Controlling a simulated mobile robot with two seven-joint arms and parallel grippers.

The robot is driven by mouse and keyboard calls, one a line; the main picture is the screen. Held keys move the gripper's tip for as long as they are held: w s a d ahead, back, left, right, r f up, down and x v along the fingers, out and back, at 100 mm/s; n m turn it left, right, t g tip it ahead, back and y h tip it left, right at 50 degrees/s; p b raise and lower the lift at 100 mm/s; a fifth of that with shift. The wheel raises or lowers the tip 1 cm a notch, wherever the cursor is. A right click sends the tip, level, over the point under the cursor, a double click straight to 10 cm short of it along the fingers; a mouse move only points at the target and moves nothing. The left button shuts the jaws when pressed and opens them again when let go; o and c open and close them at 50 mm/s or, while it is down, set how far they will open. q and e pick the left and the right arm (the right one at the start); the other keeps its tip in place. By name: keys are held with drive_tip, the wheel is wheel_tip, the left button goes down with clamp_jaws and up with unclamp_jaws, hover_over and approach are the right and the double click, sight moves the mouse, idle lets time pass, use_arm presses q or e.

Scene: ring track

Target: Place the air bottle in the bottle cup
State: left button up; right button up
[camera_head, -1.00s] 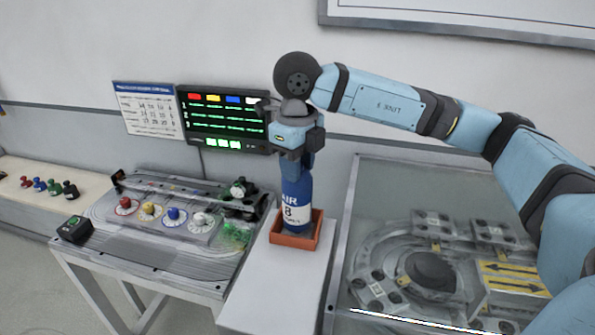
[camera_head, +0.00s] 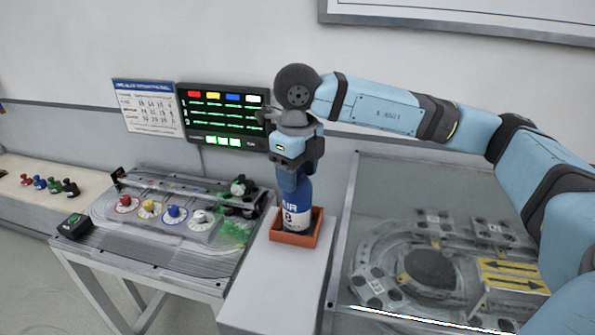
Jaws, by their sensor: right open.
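The blue air bottle (camera_head: 296,212), with a white "AIR 8" label, stands upright inside the orange-red square bottle cup (camera_head: 296,240) on a white stand. The cup's rim hides the bottle's foot. My right gripper (camera_head: 293,185) points down at the upper part of the bottle, in front of its top and overlapping it. It is open. The bottle's top is partly hidden by the gripper. My left gripper is not in view.
A glass-covered machine case (camera_head: 400,190) is close on the right. A dark screen (camera_head: 222,117) hangs on the wall behind.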

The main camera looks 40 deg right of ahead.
drive_tip(key=shift+r, duration=0.5)
wheel_tip(320, 180, up, 11)
drive_tip(key=b, duration=0.1)
drive_tip(key=shift+r+b, duration=0.15)
drive_tip(key=shift+b, duration=0.2)
